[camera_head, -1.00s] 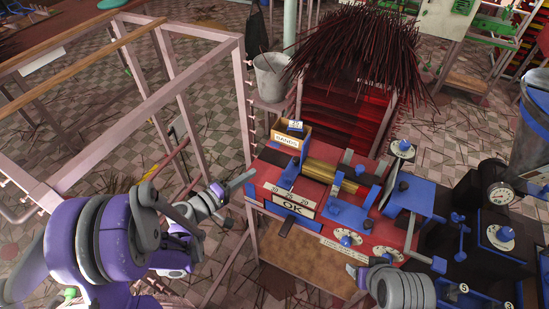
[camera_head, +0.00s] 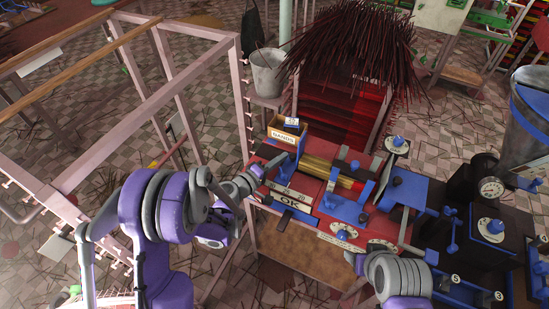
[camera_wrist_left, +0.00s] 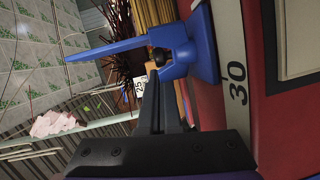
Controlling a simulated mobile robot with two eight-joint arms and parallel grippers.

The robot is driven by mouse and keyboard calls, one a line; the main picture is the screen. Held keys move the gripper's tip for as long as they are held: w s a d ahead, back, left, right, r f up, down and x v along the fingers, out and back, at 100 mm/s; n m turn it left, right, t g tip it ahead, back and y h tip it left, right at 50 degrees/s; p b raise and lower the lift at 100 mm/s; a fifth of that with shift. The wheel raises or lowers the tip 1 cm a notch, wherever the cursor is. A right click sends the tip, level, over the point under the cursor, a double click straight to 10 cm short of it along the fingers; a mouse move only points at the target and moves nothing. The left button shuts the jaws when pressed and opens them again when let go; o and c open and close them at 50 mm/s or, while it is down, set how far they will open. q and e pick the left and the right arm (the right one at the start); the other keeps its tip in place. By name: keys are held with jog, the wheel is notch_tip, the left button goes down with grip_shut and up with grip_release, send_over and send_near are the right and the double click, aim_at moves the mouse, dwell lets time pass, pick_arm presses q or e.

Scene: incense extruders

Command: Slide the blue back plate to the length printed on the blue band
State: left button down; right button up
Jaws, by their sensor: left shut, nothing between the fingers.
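The blue back plate (camera_head: 287,166) stands at the left end of the brown rods on the red bench, beside the printed scale (camera_head: 292,194). In the left wrist view the back plate (camera_wrist_left: 203,45) has its foot next to the scale's 30 (camera_wrist_left: 237,83), and a dark knob (camera_wrist_left: 158,56) shows on it. A small card (camera_head: 291,122) on the bands box appears to read 25; it also shows in the left wrist view (camera_wrist_left: 139,88). My left gripper (camera_head: 260,171) is shut and empty, close beside the plate; contact is unclear. My right gripper (camera_head: 357,262) is at the bench's front right, its fingers unclear.
The bands box (camera_head: 287,137) stands behind the plate. A pink frame (camera_head: 140,100) is on the left, a bucket (camera_head: 268,75) behind. Blue levers and dials (camera_head: 342,234) crowd the bench's right side.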

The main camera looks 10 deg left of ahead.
pick_arm(q)
jog(key=shift+s+d+f+b, duration=0.1)
jog(key=shift+d+f+b, duration=0.1)
jog(key=shift+d+b, duration=0.3)
jog(key=shift+r, duration=0.15)
jog(key=shift+s+a, duration=0.25)
jog(key=shift+s, duration=0.05)
jog(key=b+v, duration=0.1)
jog(key=v, duration=0.9)
jog(key=shift+s, duration=0.15)
